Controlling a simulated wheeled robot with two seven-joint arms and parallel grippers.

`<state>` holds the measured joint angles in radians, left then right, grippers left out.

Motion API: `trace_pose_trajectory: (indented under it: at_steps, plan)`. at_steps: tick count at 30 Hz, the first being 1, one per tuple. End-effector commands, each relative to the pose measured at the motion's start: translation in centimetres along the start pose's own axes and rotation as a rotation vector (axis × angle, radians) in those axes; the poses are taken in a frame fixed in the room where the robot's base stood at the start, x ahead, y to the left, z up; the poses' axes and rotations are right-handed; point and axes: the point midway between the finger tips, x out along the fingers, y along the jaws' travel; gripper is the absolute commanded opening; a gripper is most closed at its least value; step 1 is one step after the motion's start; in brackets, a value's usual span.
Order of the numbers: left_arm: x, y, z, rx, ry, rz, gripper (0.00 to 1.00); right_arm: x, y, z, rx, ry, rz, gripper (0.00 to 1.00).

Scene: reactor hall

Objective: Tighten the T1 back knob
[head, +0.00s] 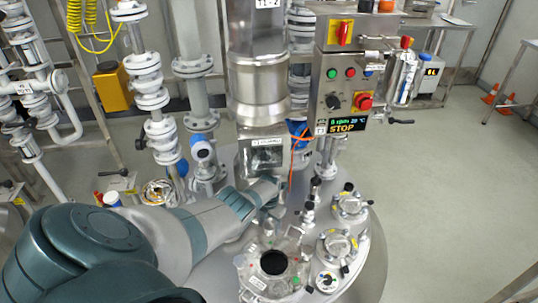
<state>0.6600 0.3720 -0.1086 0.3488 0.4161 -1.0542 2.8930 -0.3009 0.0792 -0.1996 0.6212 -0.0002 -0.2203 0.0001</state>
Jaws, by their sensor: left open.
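The vessel lid (325,222) fills the lower middle of the head view. On it is a round port with a dark opening (273,262), ringed by small coloured marks and fittings. Small black knobs stand behind and right of this port, one upright (309,206) and another farther back (316,181). I cannot read a T1 mark on any of them, so which is the T1 back knob is unclear. My left gripper (268,198) is open over the back of the lid, behind the port and left of these knobs. Its fingertips are partly hidden. My right gripper is not in view.
A steel column (258,90) rises just behind my left gripper. A control box (345,90) with buttons and a STOP display hangs right of it. Capped ports (337,245) crowd the lid's right side. White pipes (150,95) stand at left.

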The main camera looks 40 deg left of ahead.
Motion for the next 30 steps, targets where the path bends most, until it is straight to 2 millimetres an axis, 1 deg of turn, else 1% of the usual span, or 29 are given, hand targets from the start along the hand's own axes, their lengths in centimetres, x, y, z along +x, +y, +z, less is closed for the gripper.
trace_pose_trajectory:
  at_steps: [1, 6, 17, 18, 23, 27, 30]
  plan:
    - [0.67, -0.02, 0.04, 0.000, -0.001, 0.000, 0.55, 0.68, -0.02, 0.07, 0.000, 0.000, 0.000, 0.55]
    - [1.23, -0.03, 0.06, 0.001, -0.001, -0.001, 0.55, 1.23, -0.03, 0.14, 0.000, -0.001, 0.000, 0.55]
    - [1.29, -0.02, 0.03, 0.001, 0.000, -0.001, 0.55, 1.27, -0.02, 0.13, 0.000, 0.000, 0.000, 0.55]
    - [1.29, -0.02, 0.03, 0.001, 0.000, -0.001, 0.52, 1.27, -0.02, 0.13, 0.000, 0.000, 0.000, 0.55]
    - [1.30, -0.01, 0.02, 0.001, 0.000, -0.001, 0.14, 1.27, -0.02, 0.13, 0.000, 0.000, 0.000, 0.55]
    - [1.31, -0.02, 0.01, 0.016, 0.000, -0.001, 0.14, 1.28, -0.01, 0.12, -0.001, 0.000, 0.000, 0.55]
    - [1.34, -0.04, 0.01, 0.101, 0.000, -0.001, 0.14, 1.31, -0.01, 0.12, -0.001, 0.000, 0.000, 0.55]
